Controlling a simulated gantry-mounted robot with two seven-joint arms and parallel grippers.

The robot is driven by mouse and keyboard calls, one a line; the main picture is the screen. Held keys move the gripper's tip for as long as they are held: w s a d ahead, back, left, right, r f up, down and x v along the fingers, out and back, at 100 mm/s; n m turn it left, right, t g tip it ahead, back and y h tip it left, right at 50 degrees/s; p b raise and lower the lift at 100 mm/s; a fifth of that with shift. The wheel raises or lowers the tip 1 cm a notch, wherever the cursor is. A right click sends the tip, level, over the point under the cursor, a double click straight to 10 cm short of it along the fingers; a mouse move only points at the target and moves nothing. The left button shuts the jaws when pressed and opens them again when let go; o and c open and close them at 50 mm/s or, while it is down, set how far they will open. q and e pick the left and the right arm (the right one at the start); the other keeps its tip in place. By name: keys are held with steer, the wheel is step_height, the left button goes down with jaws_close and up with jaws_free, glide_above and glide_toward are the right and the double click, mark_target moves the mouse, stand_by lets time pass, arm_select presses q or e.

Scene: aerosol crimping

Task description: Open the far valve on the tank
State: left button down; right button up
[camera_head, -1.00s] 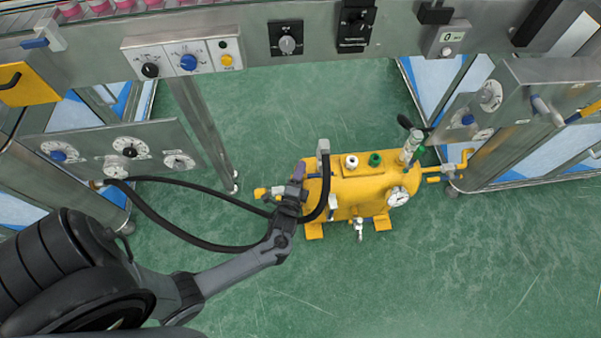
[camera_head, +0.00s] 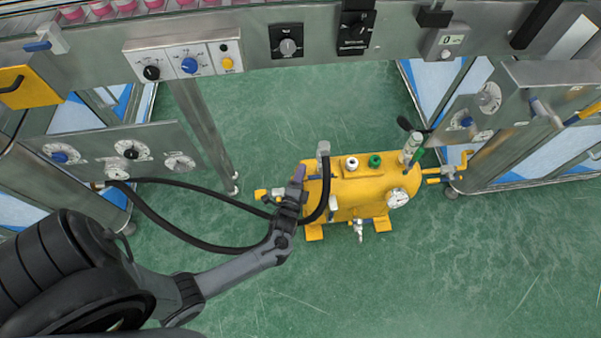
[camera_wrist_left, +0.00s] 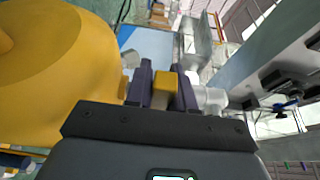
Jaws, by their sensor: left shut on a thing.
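The yellow tank (camera_head: 365,190) stands on the green floor, with a dial gauge and several fittings on it. A small valve with yellow parts (camera_head: 262,193) juts from its left end, and other fittings jut from its front and right end. My left gripper (camera_head: 299,174) is at the tank's left end and partly hides it. In the left wrist view the two dark fingers are shut on a yellow valve handle (camera_wrist_left: 165,84). Pale metal valve parts (camera_wrist_left: 212,98) show beside the fingers, and the tank (camera_wrist_left: 55,70) fills the left. My right gripper is not in view.
A black hose (camera_head: 190,236) runs from the left panel (camera_head: 130,152) towards the tank, passing by my left gripper. A steel leg (camera_head: 203,130) stands behind it. The right panel (camera_head: 490,100) is close to the tank's right end. The floor in front is clear.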

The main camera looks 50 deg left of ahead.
arm_select(q)
steer(key=shift+w+d+r+m+g+p, duration=0.2)
steer(key=shift+r+m+g+p, duration=0.45)
steer(key=shift+p, duration=1.45)
steer(key=shift+w+d+r+m+g+p, duration=0.1)
steer(key=shift+w+r+m+g+p, duration=0.15)
steer(key=shift+r+m+p, duration=1.35)
steer(key=shift+w+d+f+m+g+p, duration=0.15)
steer(key=shift+m+g+p, duration=0.4)
steer(key=shift+p, duration=2.1)
steer(key=c, duration=1.1)
jaws_free()
steer(key=shift+o, duration=0.2)
steer(key=shift+s, duration=0.1)
steer(key=p+v, duration=0.4)
steer(key=v, duration=0.6)
steer(key=shift+s, duration=0.3)
steer(key=shift+d+r, duration=0.1)
steer(key=shift+r, duration=0.05)
